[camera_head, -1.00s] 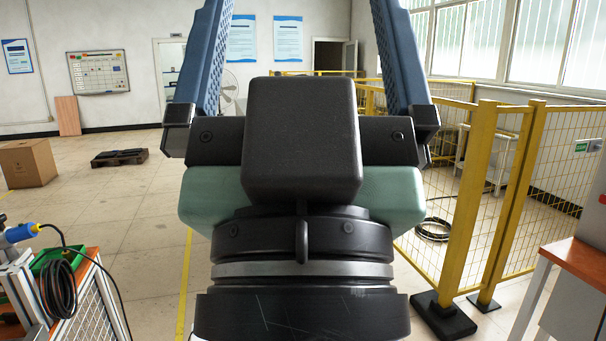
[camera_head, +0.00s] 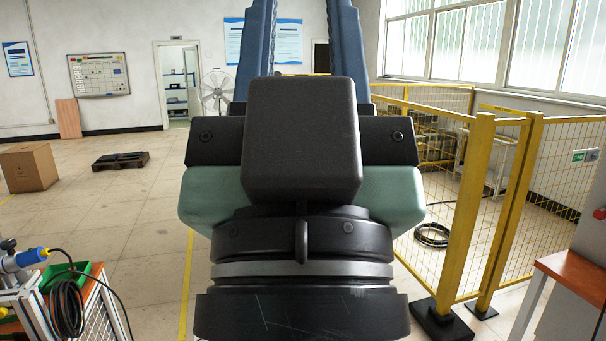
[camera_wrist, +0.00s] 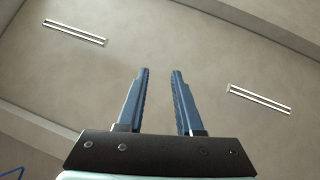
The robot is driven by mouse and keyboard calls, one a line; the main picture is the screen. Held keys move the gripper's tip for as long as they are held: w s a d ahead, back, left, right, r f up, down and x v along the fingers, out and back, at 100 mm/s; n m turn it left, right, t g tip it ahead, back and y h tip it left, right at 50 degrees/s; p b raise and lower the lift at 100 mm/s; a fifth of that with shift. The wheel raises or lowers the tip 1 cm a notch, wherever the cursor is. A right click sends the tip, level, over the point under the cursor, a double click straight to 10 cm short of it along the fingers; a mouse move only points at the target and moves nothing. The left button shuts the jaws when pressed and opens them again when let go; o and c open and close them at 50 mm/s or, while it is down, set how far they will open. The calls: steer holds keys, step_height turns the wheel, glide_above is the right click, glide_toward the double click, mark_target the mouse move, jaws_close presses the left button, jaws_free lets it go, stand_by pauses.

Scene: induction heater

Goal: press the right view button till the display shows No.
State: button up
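My gripper fills the middle of the head view (camera_head: 302,40), seen from behind, with its two blue fingers pointing up and running out at the top edge. In the wrist view my gripper (camera_wrist: 161,72) shows both fingers apart with a narrow gap and nothing between them. Behind them is only a plain ceiling with strip lights. The view button and the display are not seen in either view.
A bench with a green tray (camera_head: 65,274) and coiled black cable stands at the lower left. A yellow mesh fence (camera_head: 480,200) is at the right, with an orange-topped table (camera_head: 575,268) at the right edge. Open floor lies beyond at the left, with a cardboard box (camera_head: 28,167).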

jaws_close()
stand_by(1.2)
